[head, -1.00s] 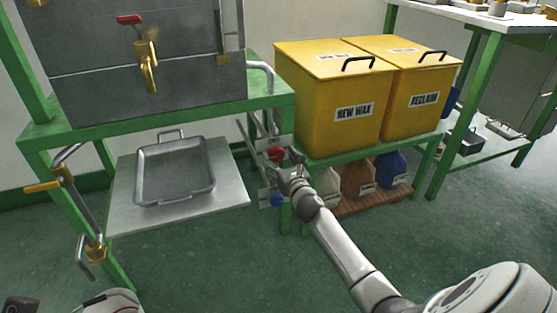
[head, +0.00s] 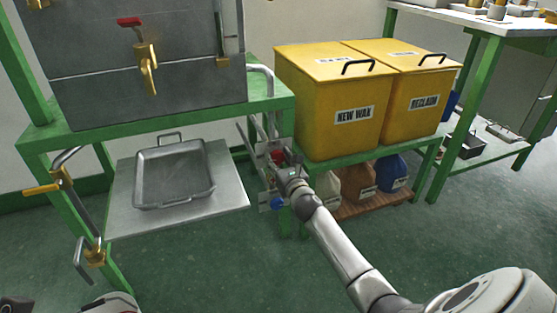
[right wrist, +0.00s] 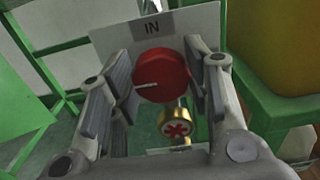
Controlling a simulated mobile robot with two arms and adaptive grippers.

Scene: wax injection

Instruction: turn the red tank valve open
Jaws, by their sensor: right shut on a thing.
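The red round valve knob (head: 278,156) sits on a pale plate at the right leg of the green tank stand. In the right wrist view the red knob (right wrist: 162,76) is under an "IN" label and bears a white line that points left. My right gripper (head: 284,163) is shut on this knob, with one finger on each side of it. In the head view the gripper partly hides the knob. The right gripper also shows in its wrist view (right wrist: 160,90).
A blue knob (head: 278,203) is lower on the same stand. The grey tank (head: 100,85) has a brass tap with a red handle (head: 130,22). A metal pan (head: 174,205) rests on the shelf below. Yellow bins (head: 320,110) stand close to the right of the gripper.

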